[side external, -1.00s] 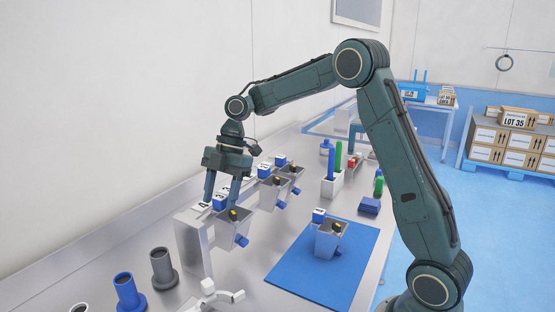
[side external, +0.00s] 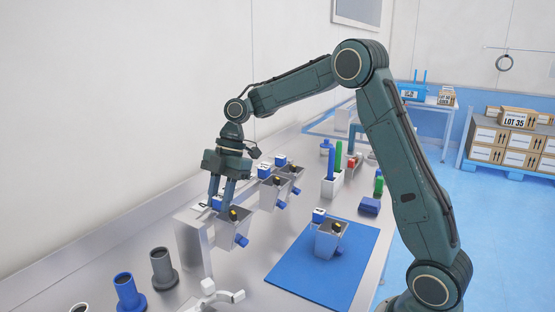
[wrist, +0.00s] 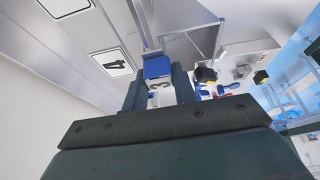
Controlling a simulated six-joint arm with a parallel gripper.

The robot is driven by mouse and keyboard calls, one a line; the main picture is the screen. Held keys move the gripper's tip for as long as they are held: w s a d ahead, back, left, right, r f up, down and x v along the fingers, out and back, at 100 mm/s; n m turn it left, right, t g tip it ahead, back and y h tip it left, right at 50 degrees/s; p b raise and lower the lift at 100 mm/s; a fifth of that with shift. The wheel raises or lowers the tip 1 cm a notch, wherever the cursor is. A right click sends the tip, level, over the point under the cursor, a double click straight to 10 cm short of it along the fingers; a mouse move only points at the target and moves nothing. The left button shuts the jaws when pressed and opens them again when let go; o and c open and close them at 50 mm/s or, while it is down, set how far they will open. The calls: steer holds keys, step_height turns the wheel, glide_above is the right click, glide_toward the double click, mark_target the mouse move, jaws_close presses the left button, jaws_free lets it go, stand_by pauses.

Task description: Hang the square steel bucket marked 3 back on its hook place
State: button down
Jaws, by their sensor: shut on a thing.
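The square steel bucket marked 3 (wrist: 190,45) is at the near end of the steel rail (side external: 194,246); it also shows in the side view (side external: 234,232). Its blue block (wrist: 157,68) and white tag reading 3 (wrist: 160,96) are between the fingers of my gripper (wrist: 160,88). My gripper points down and is shut on the block, above the rail in the side view (side external: 221,202). A white plate marked 4 (wrist: 113,62) is beside the block. The hook contact is hidden.
Two more steel buckets (side external: 272,192) are farther along the rail. Another bucket (side external: 330,240) with a blue top stands on the blue mat (side external: 312,284). Blue (side external: 129,292) and grey (side external: 162,268) cylinders stand at the near left. A white forked object (side external: 215,297) lies nearby.

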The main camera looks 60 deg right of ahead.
steer(key=shift+r, duration=0.2)
steer(key=shift+r, duration=1.65)
steer(key=s, duration=1.8)
steer(key=shift+f, duration=0.1)
steer(key=shift+r, duration=0.25)
steer(key=shift+w, duration=0.1)
